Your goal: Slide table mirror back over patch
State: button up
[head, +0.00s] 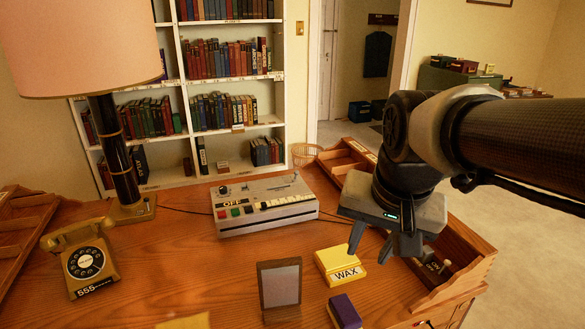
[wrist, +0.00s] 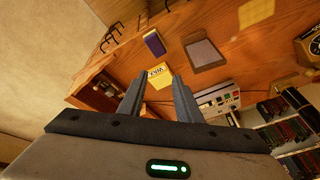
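The table mirror (head: 280,286), a grey pane in a dark frame, stands upright on the wooden desk near the front middle. It also shows in the wrist view (wrist: 204,54). A yellow patch (head: 183,321) lies on the desk to the mirror's left, cut by the picture's bottom edge; the wrist view shows it too (wrist: 257,11). The mirror stands apart from it. My gripper (head: 369,250) is open and empty, above and right of the mirror, near the yellow WAX box (head: 335,262). Its two fingers show apart in the wrist view (wrist: 157,80).
A purple block with a yellow side (head: 345,312) lies right of the mirror. A control box with coloured buttons (head: 265,205) is behind it. A telephone (head: 78,262) and a lamp (head: 122,160) stand at left. Wooden organisers (head: 465,262) line the right edge.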

jog(key=w+f+m, duration=0.2)
jog(key=w, duration=0.1)
jog(key=w+a+f+m+g, duration=0.1)
jog(key=w+f, duration=0.1)
jog(key=w, duration=0.2)
jog(key=w+a+f+m+g+b, duration=0.1)
jog(key=w+f+m, duration=0.1)
jog(key=w+f, duration=0.1)
jog(key=shift+w+a+m, duration=0.2)
jog(key=shift+w+m, duration=0.1)
grip_shut()
jog(key=w+a+f+m+g, duration=0.2)
jog(key=w+f+m, duration=0.4)
jog(key=f, duration=0.4)
jog(key=a+f+n+b, duration=0.1)
jog(key=a+f, duration=0.3)
jog(key=f, duration=0.6)
jog(key=shift+a+b, duration=0.15)
jog(key=shift+b, duration=0.5)
jog(key=shift+s, duration=0.15)
jog(key=s+a+p, duration=0.1)
jog(key=s+a, duration=0.3)
jog(key=a, duration=0.8)
jog(key=s+a+p, duration=0.1)
jog(key=s+a, duration=0.3)
jog(key=a, duration=0.9)
jog(key=shift+a, duration=0.2)
jog(key=shift+w, duration=0.1)
